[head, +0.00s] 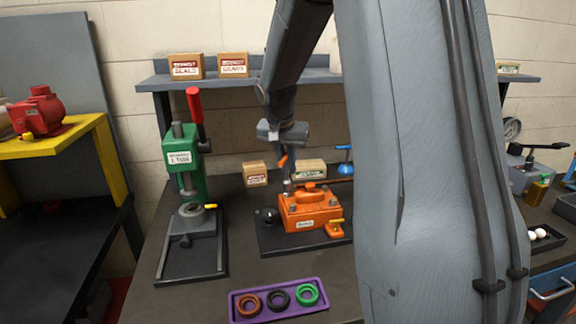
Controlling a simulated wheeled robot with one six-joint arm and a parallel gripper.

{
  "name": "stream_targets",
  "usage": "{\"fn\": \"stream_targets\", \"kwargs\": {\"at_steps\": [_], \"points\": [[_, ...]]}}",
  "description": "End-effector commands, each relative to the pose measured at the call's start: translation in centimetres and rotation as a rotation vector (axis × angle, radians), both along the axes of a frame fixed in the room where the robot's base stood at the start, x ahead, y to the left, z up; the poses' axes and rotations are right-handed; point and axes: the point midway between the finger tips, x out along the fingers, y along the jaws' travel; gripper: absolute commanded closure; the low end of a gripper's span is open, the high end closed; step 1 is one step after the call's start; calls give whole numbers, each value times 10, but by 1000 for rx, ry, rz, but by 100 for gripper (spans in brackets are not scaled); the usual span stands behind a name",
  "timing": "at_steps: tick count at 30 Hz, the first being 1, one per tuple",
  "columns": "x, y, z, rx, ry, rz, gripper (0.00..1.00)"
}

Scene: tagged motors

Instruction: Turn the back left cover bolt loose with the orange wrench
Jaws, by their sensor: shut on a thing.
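The orange housing (310,213) sits on a dark base plate (275,241) on the bench. Its cover carries grey bolts at the corners and a raised orange handle. My gripper (284,151) is shut on the orange wrench (282,161), above the back left corner of the housing. Only a short orange part of the wrench shows below the jaws. A grey piece (287,183) stands under it at the back left cover bolt. I cannot tell whether the wrench is seated on that bolt.
A green press (180,153) with a red lever stands left of the housing. A purple tray (243,315) with three rings lies in front. Small boxes (255,174) and a blue-topped item (345,165) stand behind. My arm hides much of the right side.

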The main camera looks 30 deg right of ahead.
Motion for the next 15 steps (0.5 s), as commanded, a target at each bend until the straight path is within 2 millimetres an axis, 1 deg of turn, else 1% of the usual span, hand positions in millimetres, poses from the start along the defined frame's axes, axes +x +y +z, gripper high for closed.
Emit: {"fn": "stream_targets", "kwargs": {"at_steps": [10,15], "points": [[0,0,0,-1,-1,0,100],[0,0,-4,0,0,0,100]]}}
